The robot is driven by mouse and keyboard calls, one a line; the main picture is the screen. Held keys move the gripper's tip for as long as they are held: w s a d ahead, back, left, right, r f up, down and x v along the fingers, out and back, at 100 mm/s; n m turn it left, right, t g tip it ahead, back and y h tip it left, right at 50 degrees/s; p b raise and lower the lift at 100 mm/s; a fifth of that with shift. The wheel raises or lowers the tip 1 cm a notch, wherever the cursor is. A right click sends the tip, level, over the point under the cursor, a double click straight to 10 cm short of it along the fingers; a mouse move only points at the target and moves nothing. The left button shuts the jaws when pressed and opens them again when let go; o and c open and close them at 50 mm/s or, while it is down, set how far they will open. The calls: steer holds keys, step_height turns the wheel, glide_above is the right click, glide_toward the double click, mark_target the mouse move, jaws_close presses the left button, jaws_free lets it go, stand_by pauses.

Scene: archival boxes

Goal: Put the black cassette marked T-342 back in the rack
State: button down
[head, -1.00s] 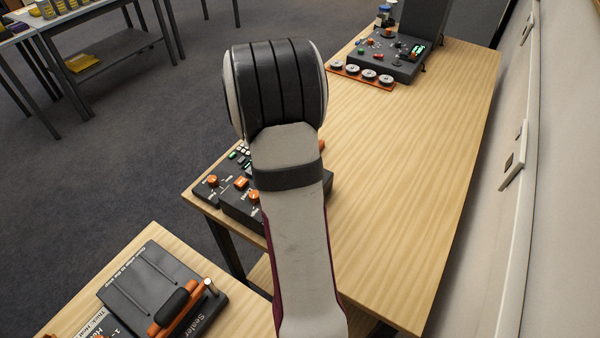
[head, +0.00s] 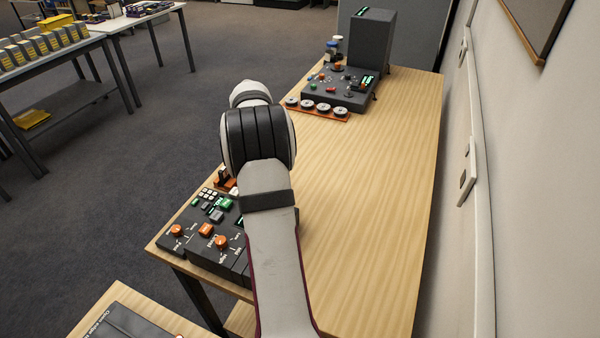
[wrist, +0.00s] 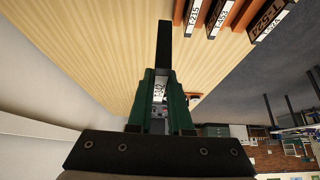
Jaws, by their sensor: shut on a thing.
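In the wrist view my gripper (wrist: 162,85) is shut on a black cassette (wrist: 164,45). The cassette is seen edge-on between the green fingers, and a white label on it reads in part "42". It is held clear of an orange rack (wrist: 233,14) at the top right of that view. Black cassettes with white labels stand in the rack; one label seems to read T-215. In the head view my arm hides my gripper and the held cassette. A small orange part, perhaps of the rack, shows left of my arm (head: 225,184).
A dark control panel (head: 205,225) with orange knobs sits at the wooden table's near left. Another device (head: 340,88) and an orange strip of round reels (head: 315,109) stand at the far end. The table's middle and right (head: 365,170) are clear. A wall runs along the right.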

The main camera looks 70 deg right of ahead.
steer(key=shift+w+d+f, duration=0.1)
steer(key=shift+w+f, duration=1.75)
steer(key=shift+w, duration=0.7)
steer(key=shift+w+d+f, duration=0.1)
steer(key=shift+w+f, duration=1.75)
steer(key=shift+w, duration=0.65)
steer(key=shift+w+f, duration=1.85)
steer(key=shift+w, duration=0.7)
steer(key=shift+f, duration=0.75)
steer(key=shift+f, duration=0.65)
steer(key=shift+f, duration=0.1)
steer(key=shift+f, duration=0.15)
